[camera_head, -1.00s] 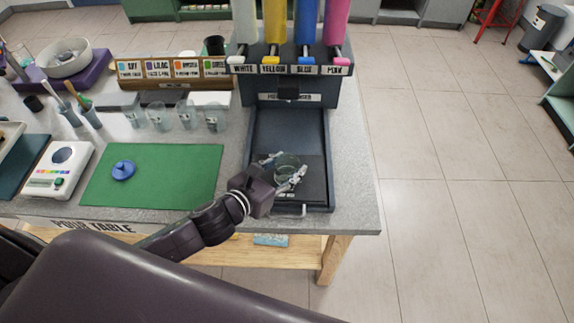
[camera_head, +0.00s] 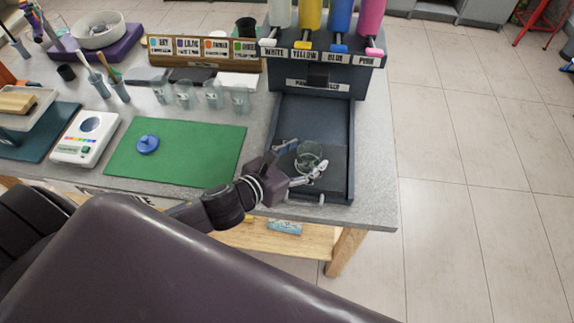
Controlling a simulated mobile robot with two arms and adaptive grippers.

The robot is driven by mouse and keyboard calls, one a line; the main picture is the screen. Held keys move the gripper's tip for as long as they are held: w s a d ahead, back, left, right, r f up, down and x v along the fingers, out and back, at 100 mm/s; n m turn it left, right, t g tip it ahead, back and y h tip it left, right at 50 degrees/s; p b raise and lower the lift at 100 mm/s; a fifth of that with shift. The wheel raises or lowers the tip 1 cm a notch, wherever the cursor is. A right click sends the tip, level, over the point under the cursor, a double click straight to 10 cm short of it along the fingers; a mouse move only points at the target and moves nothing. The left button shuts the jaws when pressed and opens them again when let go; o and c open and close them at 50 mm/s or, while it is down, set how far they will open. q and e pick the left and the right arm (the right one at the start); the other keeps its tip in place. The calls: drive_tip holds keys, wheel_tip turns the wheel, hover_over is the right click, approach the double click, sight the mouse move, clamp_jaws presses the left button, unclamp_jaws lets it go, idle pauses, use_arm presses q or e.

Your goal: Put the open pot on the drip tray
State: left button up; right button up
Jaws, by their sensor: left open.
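The open pot (camera_head: 310,151), a small clear cup without a lid, stands upright on the front part of the dark drip tray (camera_head: 312,113) under the dispenser. My left gripper (camera_head: 303,160) is open at the tray's front, its fingers spread on two sides of the pot. Whether a finger touches the pot I cannot tell. A blue round lid (camera_head: 148,144) lies on the green mat (camera_head: 190,162). My right gripper is not in view.
Dispenser bottles above labels white, yellow, blue and pink rise behind the tray (camera_head: 311,18). Several clear cups (camera_head: 212,96) stand behind the mat. A white scale (camera_head: 84,138) is to its left. Tiled floor is open on the right.

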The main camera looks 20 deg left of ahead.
use_arm(q)
drive_tip(key=b+v, duration=0.1)
drive_tip(key=v, duration=0.7)
drive_tip(key=shift+s, duration=0.1)
drive_tip(key=shift+b+v, duration=0.3)
drive_tip(key=shift+v, duration=0.65)
drive_tip(key=shift+r, duration=0.2)
wheel_tip(320, 180, up, 9)
drive_tip(key=p, duration=1)
drive_tip(key=shift+f, duration=0.1)
